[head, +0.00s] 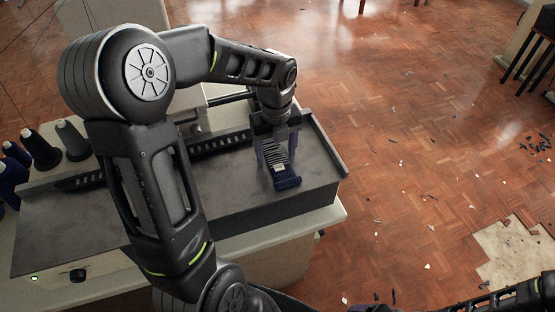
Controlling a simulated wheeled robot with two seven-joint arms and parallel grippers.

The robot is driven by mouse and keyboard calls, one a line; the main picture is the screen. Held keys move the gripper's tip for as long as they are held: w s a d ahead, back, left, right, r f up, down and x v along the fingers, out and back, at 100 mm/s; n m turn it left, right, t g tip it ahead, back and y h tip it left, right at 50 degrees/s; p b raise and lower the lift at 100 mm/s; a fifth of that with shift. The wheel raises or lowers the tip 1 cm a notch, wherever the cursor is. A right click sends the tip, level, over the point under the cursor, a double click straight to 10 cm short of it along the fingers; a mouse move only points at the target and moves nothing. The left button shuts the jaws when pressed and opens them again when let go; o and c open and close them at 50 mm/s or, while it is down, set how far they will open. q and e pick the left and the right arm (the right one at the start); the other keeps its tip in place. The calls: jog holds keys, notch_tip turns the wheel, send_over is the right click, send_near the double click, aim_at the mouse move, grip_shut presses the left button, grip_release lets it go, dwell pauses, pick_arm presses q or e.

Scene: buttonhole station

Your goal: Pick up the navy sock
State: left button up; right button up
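My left gripper (277,160) points down over the right part of a grey machine bed (225,188). Its two fingers stand apart, and I see no contact with anything between them. A small dark navy piece (287,183) lies just below and in front of the fingers, near the bed's front edge. It looks like the navy sock, but it is small and partly hidden by the gripper. A pale striped part shows between the fingers, and I cannot tell what it belongs to. My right gripper is out of view; only part of that arm shows at bottom right.
Several dark thread cones (41,149) stand left of the bed. The bed has a raised rim (328,145) on its right and rests on a pale table (262,252). The parquet floor (420,130) to the right is mostly open, with scattered debris and a bare patch (510,250).

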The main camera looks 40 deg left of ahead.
aim_at(276, 157)
pick_arm(q)
jog(key=c, duration=0.9)
notch_tip(276, 157, up, 10)
jog(key=shift+b, duration=0.5)
